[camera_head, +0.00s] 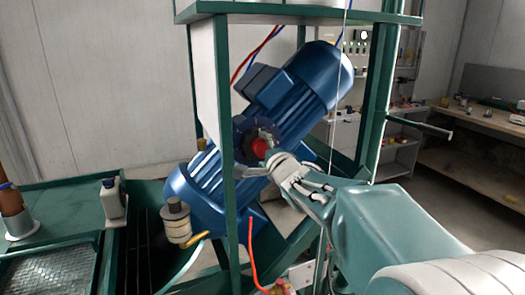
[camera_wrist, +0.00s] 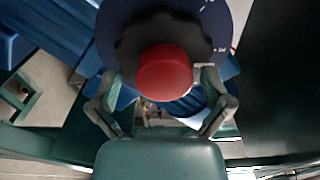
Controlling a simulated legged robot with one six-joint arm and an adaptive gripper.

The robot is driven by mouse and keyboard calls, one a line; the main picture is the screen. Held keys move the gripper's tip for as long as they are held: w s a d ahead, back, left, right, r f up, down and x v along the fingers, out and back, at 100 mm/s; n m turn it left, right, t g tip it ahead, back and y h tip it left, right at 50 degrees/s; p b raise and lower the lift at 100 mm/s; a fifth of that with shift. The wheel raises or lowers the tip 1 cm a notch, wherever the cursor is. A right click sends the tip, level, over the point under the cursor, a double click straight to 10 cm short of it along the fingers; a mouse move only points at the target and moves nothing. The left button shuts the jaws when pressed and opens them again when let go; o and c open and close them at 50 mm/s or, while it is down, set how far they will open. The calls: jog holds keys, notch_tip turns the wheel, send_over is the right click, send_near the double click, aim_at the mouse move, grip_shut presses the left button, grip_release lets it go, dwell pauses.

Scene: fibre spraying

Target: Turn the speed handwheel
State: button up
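The speed handwheel is a dark, lobed wheel (camera_wrist: 128,48) with a red cap (camera_wrist: 165,72) at its middle, in front of a blue round dial plate with white marks. In the head view the handwheel (camera_head: 260,146) sits on the blue motor unit, its red cap facing right toward my gripper (camera_head: 278,163). In the wrist view my gripper's two fingers are spread, one on each side of the red cap, near the wheel's lower rim. Gaps show between the fingers and the cap. Whether a fingertip touches the dark rim is not clear.
A green frame post (camera_head: 226,175) stands just left of the handwheel. The blue motor (camera_head: 305,90) tilts up behind it. A red hose (camera_head: 252,255) hangs below. A workbench (camera_head: 480,125) and shelves are at the right.

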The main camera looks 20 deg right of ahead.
jog(key=shift+s, duration=0.1)
jog(key=s, duration=1.1)
jog(key=shift+s, duration=0.4)
jog(key=shift+a, duration=0.1)
jog(key=s+a+f+n+g, duration=0.5)
jog(key=s+f+n+g, duration=0.1)
jog(key=s+n, duration=0.3)
jog(key=s+a+f+n+g, duration=0.6)
jog(key=s+f+n, duration=0.3)
jog(key=shift+s, duration=0.3)
